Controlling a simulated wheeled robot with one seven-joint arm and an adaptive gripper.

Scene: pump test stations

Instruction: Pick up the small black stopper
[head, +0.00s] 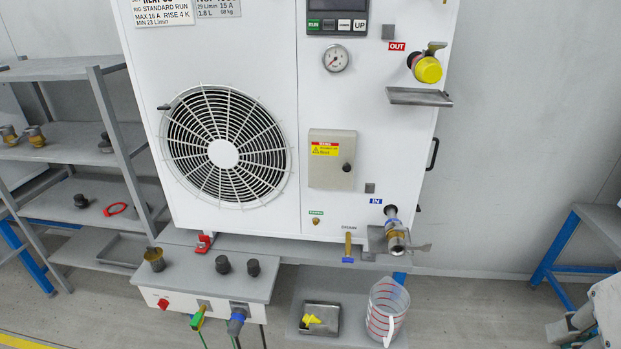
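Two small black stoppers stand side by side on the grey top of the low bench below the fan unit, in the head view. The left one (222,264) looks slightly wider, and the right one (253,267) looks slightly smaller. A larger dark piece (81,200) lies on the shelf at the left. My gripper's fingers cannot be made out in this view. A pale jointed part at the lower right edge may be part of my arm.
A brass cup (155,259) stands left of the stoppers on the bench top (190,270). Green and blue plugs hang at the bench front. Right of it are a tray (320,329) with a yellow piece and a clear jug (386,310).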

